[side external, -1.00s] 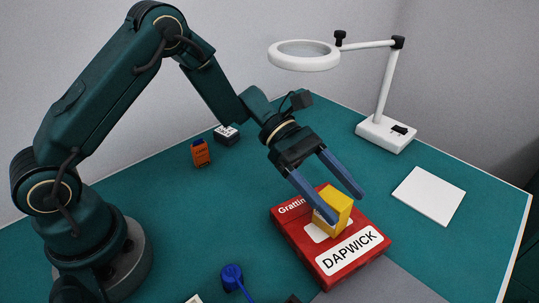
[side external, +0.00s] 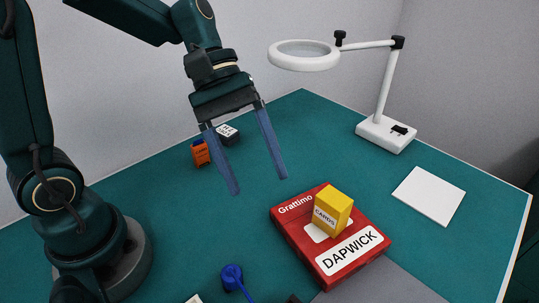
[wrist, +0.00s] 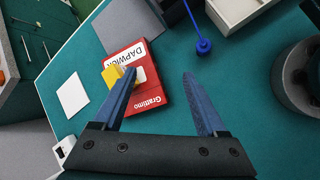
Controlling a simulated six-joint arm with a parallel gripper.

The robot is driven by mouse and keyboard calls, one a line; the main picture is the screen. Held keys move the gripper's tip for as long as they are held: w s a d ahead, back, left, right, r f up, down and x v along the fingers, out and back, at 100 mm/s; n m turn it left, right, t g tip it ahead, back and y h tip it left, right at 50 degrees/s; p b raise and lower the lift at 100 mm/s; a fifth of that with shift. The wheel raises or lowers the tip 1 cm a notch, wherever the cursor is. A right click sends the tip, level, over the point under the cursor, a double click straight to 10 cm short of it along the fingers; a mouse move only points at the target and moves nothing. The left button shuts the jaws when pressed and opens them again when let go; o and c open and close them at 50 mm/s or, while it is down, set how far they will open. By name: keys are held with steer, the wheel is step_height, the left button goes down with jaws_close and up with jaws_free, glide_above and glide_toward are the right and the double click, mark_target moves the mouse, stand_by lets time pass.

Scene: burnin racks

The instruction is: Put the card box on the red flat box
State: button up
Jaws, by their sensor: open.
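The yellow card box (side external: 332,208), marked CARDS, stands upright on top of the red flat box (side external: 362,257), near its middle. The red flat box lies on the teal table and carries the words Grattimo and DAPWICK. In the wrist view the card box (wrist: 112,75) is partly hidden behind one finger, and the red flat box (wrist: 153,92) lies below the fingers. My gripper (side external: 258,184) is open and empty, raised above the table to the left of both boxes and apart from them.
A white magnifier lamp (side external: 380,134) stands at the back right, with a white flat pad (side external: 429,196) in front of it. A blue round-ended item (side external: 231,274) lies at the front.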

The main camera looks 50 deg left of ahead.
steer(key=s+a+r+m+t+y, duration=0.1)
steer(key=s+a+m+t+y, duration=0.5)
steer(key=a+m+y, duration=0.1)
steer(key=shift+s+a+r+m, duration=0.25)
steer(key=shift+a+m, duration=0.45)
steer(key=shift+m, duration=0.4)
